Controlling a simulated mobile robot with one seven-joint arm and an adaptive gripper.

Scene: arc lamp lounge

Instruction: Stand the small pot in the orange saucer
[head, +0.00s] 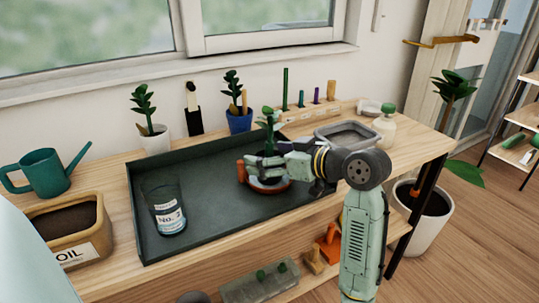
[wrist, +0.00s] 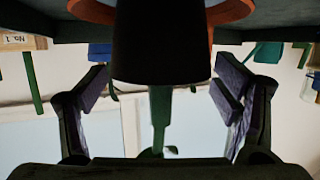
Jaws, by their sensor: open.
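The small pot (wrist: 162,40) is black, with a green plant, and appears upside down in the wrist view. In the head view its plant (head: 268,122) rises above my gripper, which hides much of the pot. The orange saucer (wrist: 232,11) shows behind the pot's base on both sides; in the head view its rim (head: 270,190) lies in the dark tray. The pot is upright over the saucer; its bottom is cut off, so full contact is unclear. My gripper (wrist: 162,78) is open, its fingers either side of the pot with visible gaps.
The dark tray (head: 205,215) also holds a glass with a label (head: 167,212) and a small terracotta-coloured piece (head: 241,170) beside the saucer. A blue pot (head: 239,121), white pot (head: 155,141) and grey basin (head: 345,134) stand around it. The tray's front middle is clear.

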